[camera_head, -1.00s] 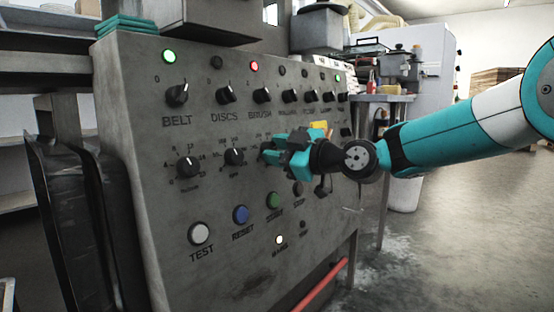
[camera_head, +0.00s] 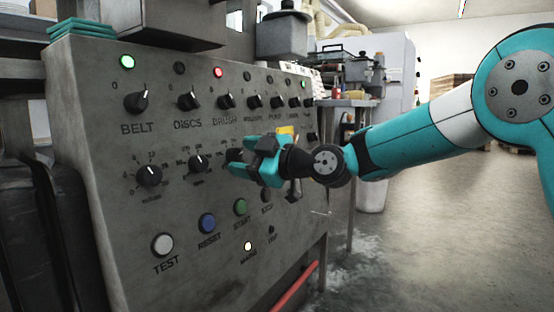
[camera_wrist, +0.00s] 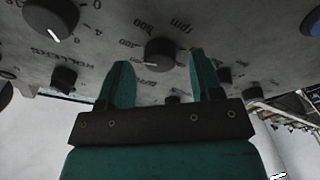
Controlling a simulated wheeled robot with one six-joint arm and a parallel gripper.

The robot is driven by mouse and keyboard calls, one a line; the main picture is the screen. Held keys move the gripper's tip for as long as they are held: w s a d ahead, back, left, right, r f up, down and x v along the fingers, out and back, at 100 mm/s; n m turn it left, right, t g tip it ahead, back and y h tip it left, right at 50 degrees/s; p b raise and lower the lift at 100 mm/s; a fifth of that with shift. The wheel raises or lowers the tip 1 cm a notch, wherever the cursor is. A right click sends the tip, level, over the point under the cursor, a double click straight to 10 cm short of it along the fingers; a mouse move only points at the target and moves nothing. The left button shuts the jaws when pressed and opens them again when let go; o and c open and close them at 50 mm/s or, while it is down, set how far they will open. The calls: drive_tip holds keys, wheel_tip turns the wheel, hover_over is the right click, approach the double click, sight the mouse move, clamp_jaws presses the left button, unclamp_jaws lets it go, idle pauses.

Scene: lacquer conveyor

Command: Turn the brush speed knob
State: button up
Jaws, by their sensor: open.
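The black brush speed knob (camera_wrist: 160,53), with a white pointer line, sits below the BRUSH selector and its label in the lower row of the panel. In the wrist view it lies between the two teal fingers of my gripper (camera_wrist: 159,62), under "rpm" scale print. The fingers are spread and do not visibly grip it; I cannot tell whether either touches. In the head view my gripper (camera_head: 240,160) is close to the panel face and largely hides this knob.
The grey control panel (camera_head: 95,210) carries other lower-row knobs (camera_head: 149,176) (camera_head: 198,163) to the left. Selector switches (camera_head: 137,102) run above. Below are white (camera_head: 162,245), blue (camera_head: 207,223) and green (camera_head: 240,207) buttons. The floor (camera_head: 430,240) at right is clear.

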drive_tip(key=p+v, duration=0.2)
drive_tip(key=v, duration=1.4)
drive_tip(key=shift+s+d+p, duration=0.2)
drive_tip(key=shift+d+p, duration=0.05)
drive_tip(key=shift+p, duration=0.05)
drive_tip(key=shift+f, duration=0.1)
drive_tip(key=s+a+r+m+g+h+p, duration=0.2)
drive_tip(key=s+g+p, duration=0.1)
drive_tip(key=s+p, duration=0.3)
drive_tip(key=s+a+r+m+g+h+p, duration=0.2)
drive_tip(key=s+g+p, duration=0.15)
drive_tip(key=s, duration=0.35)
drive_tip(key=s+d+r+m+g+h+p, duration=0.1)
drive_tip(key=s+d+m+g+h+p, duration=0.15)
drive_tip(key=s+m+h+p, duration=0.35)
drive_tip(key=s+d+r+m+g+h+p, duration=0.1)
drive_tip(key=s+d+m+p, duration=0.2)
drive_tip(key=s, duration=0.5)
wheel_tip(320, 180, up, 36)
drive_tip(key=p, duration=3.6)
drive_tip(key=shift+w+d+n, duration=0.25)
drive_tip(key=shift+d+n, duration=0.05)
drive_tip(key=shift+d, duration=0.15)
drive_tip(key=shift+r, duration=0.1)
